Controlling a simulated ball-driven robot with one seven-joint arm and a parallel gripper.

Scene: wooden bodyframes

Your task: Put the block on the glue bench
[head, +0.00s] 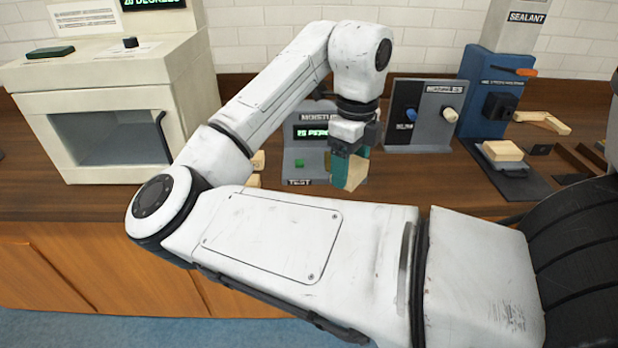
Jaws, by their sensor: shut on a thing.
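My gripper (346,166) has teal fingers and is shut on a pale wooden block (357,173). It holds the block tilted above the counter, in front of the grey moisture tester (299,160). The fingers hide part of the block. I cannot tell for sure which station is the glue bench. A blue station with a "SEALANT" sign (526,17) stands at the right, with an orange lever (513,70). Another wooden block (503,151) rests on the dark base (524,186) of that station, apart from my gripper.
A white oven-like machine (110,105) stands at the left. A grey nozzle panel (425,112) stands behind my gripper, to its right. Wooden pieces (545,122) lie at the far right. More wood (258,161) shows partly behind my arm. Bare counter (420,178) lies right of the held block.

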